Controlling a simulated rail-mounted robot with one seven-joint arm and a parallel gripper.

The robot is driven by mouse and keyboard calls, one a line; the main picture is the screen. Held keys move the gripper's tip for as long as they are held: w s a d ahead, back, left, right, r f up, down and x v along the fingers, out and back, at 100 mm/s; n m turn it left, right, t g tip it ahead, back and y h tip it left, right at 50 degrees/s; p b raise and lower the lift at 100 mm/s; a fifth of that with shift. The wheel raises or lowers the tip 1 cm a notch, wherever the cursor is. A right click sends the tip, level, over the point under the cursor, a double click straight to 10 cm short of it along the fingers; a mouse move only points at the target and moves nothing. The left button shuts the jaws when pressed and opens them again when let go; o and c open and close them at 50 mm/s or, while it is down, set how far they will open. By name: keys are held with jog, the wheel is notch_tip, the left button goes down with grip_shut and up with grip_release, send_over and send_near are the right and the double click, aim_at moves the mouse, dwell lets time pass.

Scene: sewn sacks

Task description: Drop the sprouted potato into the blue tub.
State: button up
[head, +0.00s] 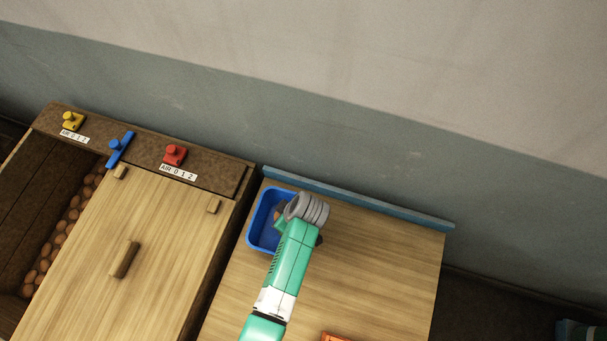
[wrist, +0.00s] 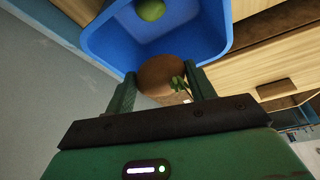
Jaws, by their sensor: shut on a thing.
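My gripper (wrist: 162,82) is shut on the sprouted potato (wrist: 158,72), a round brown potato with a small green sprout on its right side. In the wrist view the potato sits between the two fingers and overlaps the rim of the blue tub (wrist: 100,45). In the head view the blue tub (head: 254,232) stands at the back left of the wooden table, and my gripper end is over its right side, hiding part of it. A green round thing (wrist: 150,9) lies inside the tub. How high the potato is above the tub I cannot tell.
A wooden bin (head: 90,270) with several brown potatoes (head: 62,235) stands to the left, partly covered by a lid (head: 150,235). Yellow (head: 72,121), blue (head: 120,148) and red (head: 174,154) knobs sit along its back. An orange thing (head: 335,337) shows at the front; the table's right side is clear.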

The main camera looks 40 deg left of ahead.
notch_tip(320, 180, down, 6)
jog(key=b, duration=0.5)
jog(key=o, duration=1.1)
jog(key=v, duration=0.8)
jog(key=shift+w, duration=0.1)
